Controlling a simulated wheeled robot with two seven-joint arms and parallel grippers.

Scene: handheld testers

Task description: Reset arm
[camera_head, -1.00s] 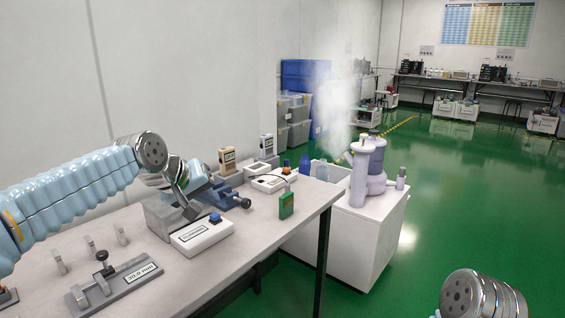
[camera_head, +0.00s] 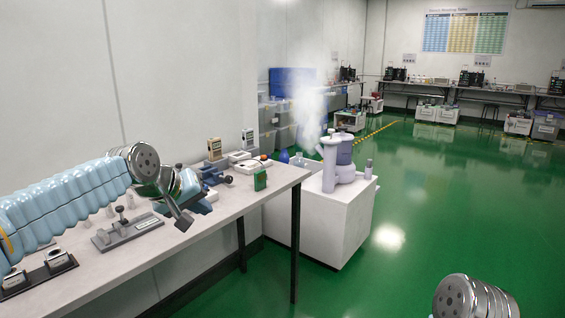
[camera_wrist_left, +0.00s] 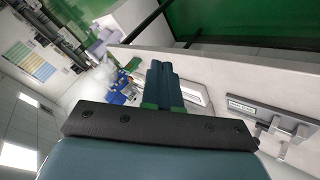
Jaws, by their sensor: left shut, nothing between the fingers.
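My left arm comes in from the left in the head view, above the table (camera_head: 215,222). My left gripper (camera_head: 183,222) hangs over the table's front side, shut and empty. In the left wrist view its fingers (camera_wrist_left: 160,88) lie together with nothing between them. My right arm shows only as a metal wrist end at the bottom right of the head view; its gripper is out of the picture.
A green handheld tester (camera_head: 260,180) stands near the table's right end. A blue vise (camera_head: 214,175) and a grey gauge fixture (camera_head: 128,232) are on the table. A white cabinet (camera_head: 325,225) bears a steaming humidifier-like device (camera_head: 338,160). Green floor to the right is clear.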

